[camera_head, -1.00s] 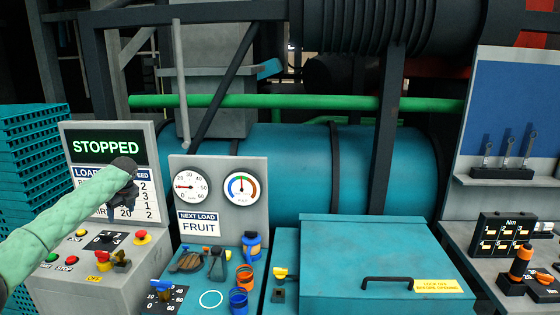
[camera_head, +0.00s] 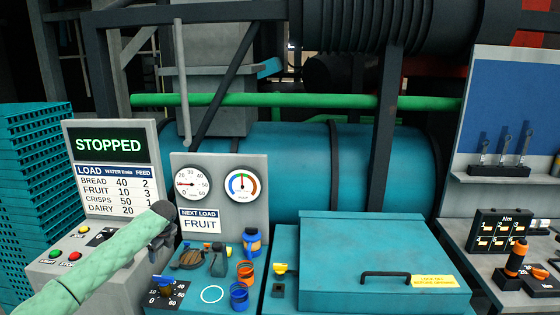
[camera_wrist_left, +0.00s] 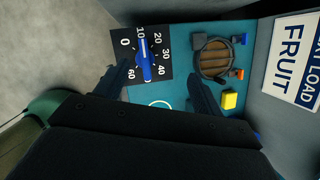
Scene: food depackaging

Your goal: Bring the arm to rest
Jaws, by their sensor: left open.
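My left arm in its pale green sleeve comes in from the lower left in the head view. Its dark left gripper (camera_head: 163,238) hangs over the right edge of the grey control console (camera_head: 90,285), in front of the teal panel. In the left wrist view my left gripper (camera_wrist_left: 157,92) has its two fingers wide apart with nothing between them. The blue dial knob (camera_wrist_left: 146,60) lies beyond and between the fingers, apart from them as far as I can tell. My right gripper is in neither view.
A screen (camera_head: 108,145) reads STOPPED above a load table. Two gauges (camera_head: 192,184) stand over a NEXT LOAD FRUIT sign (camera_head: 200,221). Blue and orange fittings (camera_head: 240,296) stand on the teal panel. A closed teal lid (camera_head: 385,245) is to the right; teal crates (camera_head: 35,165) are stacked left.

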